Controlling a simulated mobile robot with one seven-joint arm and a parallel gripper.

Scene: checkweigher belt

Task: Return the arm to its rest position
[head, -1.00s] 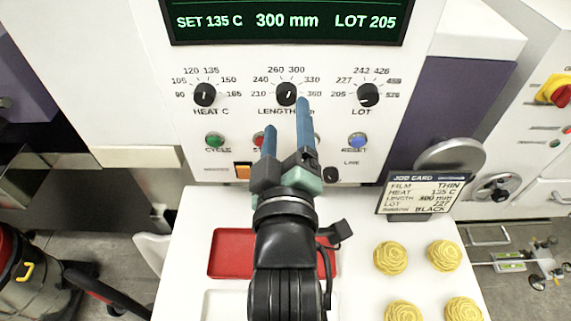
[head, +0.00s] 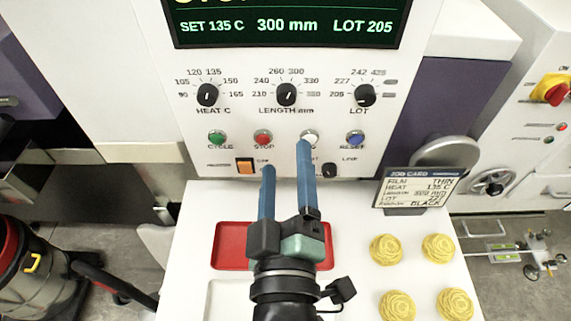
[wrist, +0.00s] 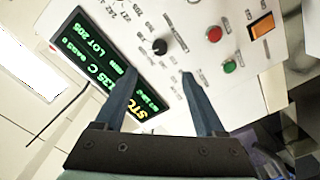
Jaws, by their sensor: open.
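My gripper (head: 287,160) is open and empty, with two blue fingers apart, in front of the lower part of the white control panel (head: 190,165). In the head view the right fingertip overlaps the lower edge of a white button (head: 309,137); I cannot tell whether they touch. In the wrist view my gripper (wrist: 160,75) points towards the panel, with the green display (wrist: 88,50) behind and beside the left finger. The display reads SET 135 C, 300 mm, LOT 205.
Below the panel is a white table with a red tray (head: 228,247) partly hidden by my arm and several yellow rosettes (head: 386,249). A job card (head: 418,188) stands at the right. A black and red vacuum (head: 30,260) stands at the lower left.

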